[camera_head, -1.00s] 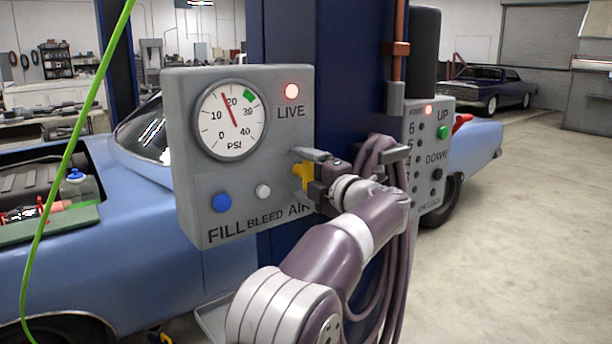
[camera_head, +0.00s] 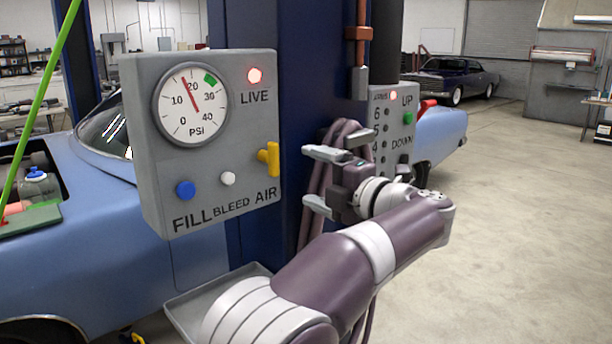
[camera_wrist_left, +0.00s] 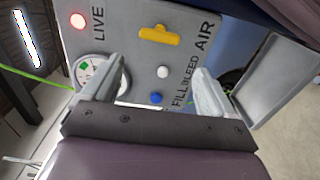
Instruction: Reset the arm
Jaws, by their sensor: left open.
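My left gripper (camera_head: 316,181) is open and empty, to the right of the grey gauge panel (camera_head: 150,150) and apart from it. Its two pale fingers point left toward the yellow AIR handle (camera_head: 268,158), with a clear gap between. In the left wrist view the open fingers (camera_wrist_left: 160,78) frame the panel, with the yellow handle (camera_wrist_left: 159,35) beyond them. My right gripper is in neither view.
The panel carries a PSI gauge (camera_head: 190,104), its needle just below 20, a lit red LIVE light (camera_head: 255,76), a blue FILL button (camera_head: 185,190) and a white BLEED button (camera_head: 228,179). Hoses (camera_head: 312,210) hang behind my gripper. A grey tray (camera_head: 185,309) juts out below.

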